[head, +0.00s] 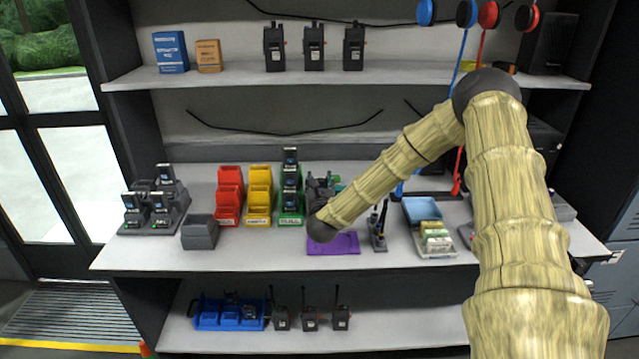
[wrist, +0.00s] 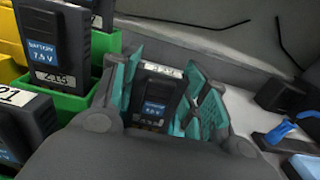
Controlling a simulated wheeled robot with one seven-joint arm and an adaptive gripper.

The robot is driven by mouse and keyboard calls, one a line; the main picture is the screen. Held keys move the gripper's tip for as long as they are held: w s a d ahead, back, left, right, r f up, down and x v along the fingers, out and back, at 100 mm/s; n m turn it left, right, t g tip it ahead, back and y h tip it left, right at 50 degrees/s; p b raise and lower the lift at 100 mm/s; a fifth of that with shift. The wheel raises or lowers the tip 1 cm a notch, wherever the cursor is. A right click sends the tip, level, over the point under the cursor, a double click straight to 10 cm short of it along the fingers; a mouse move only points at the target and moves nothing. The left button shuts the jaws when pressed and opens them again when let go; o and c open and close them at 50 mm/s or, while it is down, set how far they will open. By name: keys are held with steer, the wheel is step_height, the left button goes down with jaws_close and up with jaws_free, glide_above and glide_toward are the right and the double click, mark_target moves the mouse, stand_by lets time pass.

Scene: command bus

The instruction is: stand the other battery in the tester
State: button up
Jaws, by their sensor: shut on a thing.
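My gripper (wrist: 160,80) is shut on a dark battery (wrist: 152,98) with blue print and a white number label. Its teal finger pads stand on either side of the battery. In the head view my gripper (head: 324,188) is above the counter, just right of the green bin (head: 291,219); my wrist partly hides it, and the held battery is not clear there.
A charger with several batteries (head: 153,211) stands at the far left. Red (head: 229,196) and yellow (head: 259,196) bins stand left of the green one. A purple mat (head: 335,245), a small pen stand (head: 378,238) and a tray (head: 437,252) lie toward the right. Radios stand on the shelf above.

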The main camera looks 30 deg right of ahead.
steer(key=o, duration=1.1)
steer(key=shift+o, duration=0.2)
steer(key=v, duration=1.2)
steer(key=shift+f, duration=0.1)
